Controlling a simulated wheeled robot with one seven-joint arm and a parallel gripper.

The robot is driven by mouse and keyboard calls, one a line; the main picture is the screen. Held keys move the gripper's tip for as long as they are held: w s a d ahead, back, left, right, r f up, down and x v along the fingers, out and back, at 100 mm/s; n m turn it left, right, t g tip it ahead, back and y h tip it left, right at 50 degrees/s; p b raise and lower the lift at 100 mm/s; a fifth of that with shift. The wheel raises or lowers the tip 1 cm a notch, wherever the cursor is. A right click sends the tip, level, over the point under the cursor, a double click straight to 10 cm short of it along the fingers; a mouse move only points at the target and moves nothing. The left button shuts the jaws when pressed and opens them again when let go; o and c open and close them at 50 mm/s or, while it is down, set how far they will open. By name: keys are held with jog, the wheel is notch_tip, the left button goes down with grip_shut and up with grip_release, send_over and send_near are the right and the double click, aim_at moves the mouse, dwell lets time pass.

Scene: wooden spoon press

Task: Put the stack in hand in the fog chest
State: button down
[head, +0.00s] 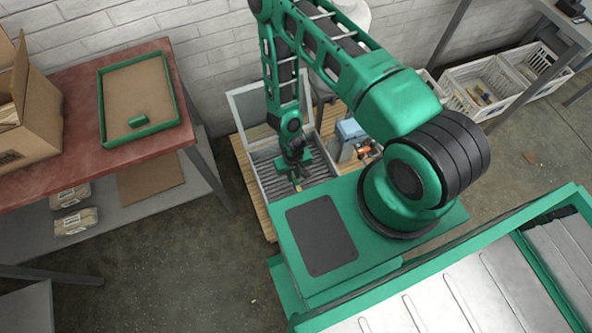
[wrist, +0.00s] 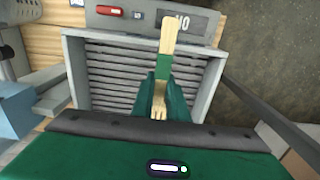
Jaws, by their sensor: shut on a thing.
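The fog chest is a grey open box with a slatted floor; its rim (wrist: 75,75) shows in the wrist view and its raised lid (head: 249,106) in the head view. My gripper (head: 295,174) is over the chest, pointing down. In the wrist view my gripper (wrist: 160,98) is shut on the stack (wrist: 168,38), pale wooden pieces with a green band around them. The stack's far end overlaps the chest's panel edge in that view. The stack's height above the slats is hard to tell. Part of the stack is hidden between the fingers.
The chest stands on a wooden pallet (head: 243,165) beside a blue box (head: 350,131). At left, a red-topped table holds a green-rimmed tray (head: 103,104) and a cardboard box (head: 36,108). White crates (head: 483,98) stand at right. The chest floor (wrist: 115,80) looks empty where visible.

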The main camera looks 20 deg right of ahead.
jog(key=shift+s+a+f, duration=0.1)
jog(key=shift+s+f, duration=0.25)
jog(key=shift+s, duration=0.05)
jog(key=shift+w+f, duration=0.15)
jog(key=shift+f, duration=0.1)
jog(key=w+d+f, duration=0.1)
jog(key=w+f, duration=0.1)
jog(key=w, duration=0.1)
jog(key=w+d+f, duration=0.1)
jog(key=w+f, duration=0.1)
jog(key=w, duration=0.2)
jog(key=w+d+f, duration=0.1)
jog(key=w+f, duration=0.1)
jog(key=w, duration=0.1)
jog(key=shift+w+d+f, duration=0.2)
jog(key=shift+d+f, duration=0.1)
jog(key=shift+f, duration=2.05)
jog(key=shift+f, duration=0.1)
jog(key=c, duration=1.7)
grip_release()
jog(key=shift+c, duration=0.2)
